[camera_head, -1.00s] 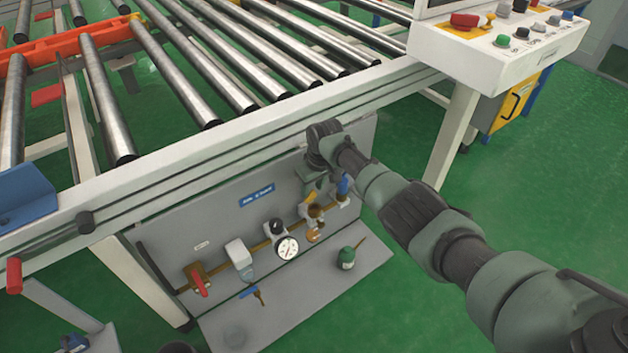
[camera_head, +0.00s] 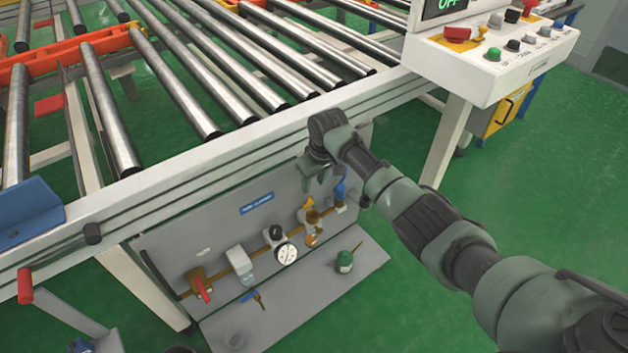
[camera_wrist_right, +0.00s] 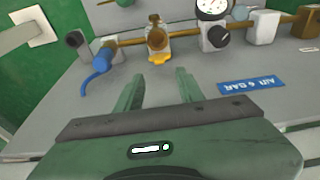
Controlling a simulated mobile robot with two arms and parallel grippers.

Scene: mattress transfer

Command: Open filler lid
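A small yellow lid-like piece (camera_head: 308,203) sits tilted on top of the brass lubricator with an amber bowl (camera_head: 312,238), on the grey air panel. In the right wrist view the yellow piece (camera_wrist_right: 159,58) shows at the near side of the brass fitting (camera_wrist_right: 156,38). I cannot tell whether it is open or closed. My right gripper (camera_head: 315,182) hangs just above it, under the frame rail. In the wrist view its two fingers (camera_wrist_right: 158,75) are apart with nothing between them, short of the yellow piece. My left gripper is not in view.
Beside the lubricator are a blue-handled valve (camera_head: 340,190), a pressure gauge (camera_head: 286,254) and a red-handled valve (camera_head: 203,289). A green bottle (camera_head: 344,261) stands on the shelf (camera_head: 300,300) below. The conveyor's white rail (camera_head: 190,165) runs above the panel.

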